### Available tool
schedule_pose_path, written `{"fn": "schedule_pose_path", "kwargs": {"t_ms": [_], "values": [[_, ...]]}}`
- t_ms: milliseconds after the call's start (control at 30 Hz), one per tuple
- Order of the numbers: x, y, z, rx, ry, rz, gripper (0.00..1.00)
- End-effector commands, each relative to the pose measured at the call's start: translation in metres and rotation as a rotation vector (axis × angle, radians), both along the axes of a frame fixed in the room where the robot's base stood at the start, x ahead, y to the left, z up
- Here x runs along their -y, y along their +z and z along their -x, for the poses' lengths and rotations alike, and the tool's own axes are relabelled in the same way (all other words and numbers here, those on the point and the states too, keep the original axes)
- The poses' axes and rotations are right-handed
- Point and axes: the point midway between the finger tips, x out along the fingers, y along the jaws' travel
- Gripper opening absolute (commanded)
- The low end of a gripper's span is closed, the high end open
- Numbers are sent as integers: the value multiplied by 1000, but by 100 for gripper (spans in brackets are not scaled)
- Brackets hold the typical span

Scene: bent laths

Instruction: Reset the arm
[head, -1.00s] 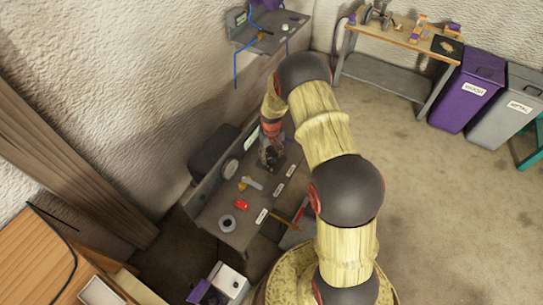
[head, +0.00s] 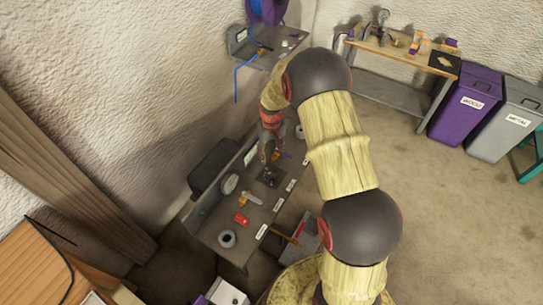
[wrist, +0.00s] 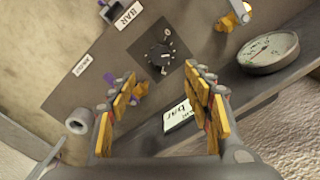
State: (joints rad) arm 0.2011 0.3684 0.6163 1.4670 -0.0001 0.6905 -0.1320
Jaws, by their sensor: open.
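My arm reaches across the head view, and my gripper (head: 266,150) hangs above the narrow grey bench (head: 215,212). In the wrist view my gripper (wrist: 161,98) is open, its yellow-padded fingers apart with nothing held between them. The plate (head: 269,177) also shows below the gripper in the head view. A small yellow and purple item (wrist: 138,88) is partly hidden behind the left finger.
A wall shelf (head: 268,50) is behind the gripper. Open floor (head: 450,220) lies right.

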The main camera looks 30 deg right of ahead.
Motion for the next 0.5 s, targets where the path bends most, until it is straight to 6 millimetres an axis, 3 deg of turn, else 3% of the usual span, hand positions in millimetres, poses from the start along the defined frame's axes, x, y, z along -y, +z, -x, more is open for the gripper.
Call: {"fn": "schedule_pose_path", "kwargs": {"t_ms": [400,500], "values": [[0,0,0,-2,-6,0,51],[-3,-4,13,-34,-23,-6,51]]}}
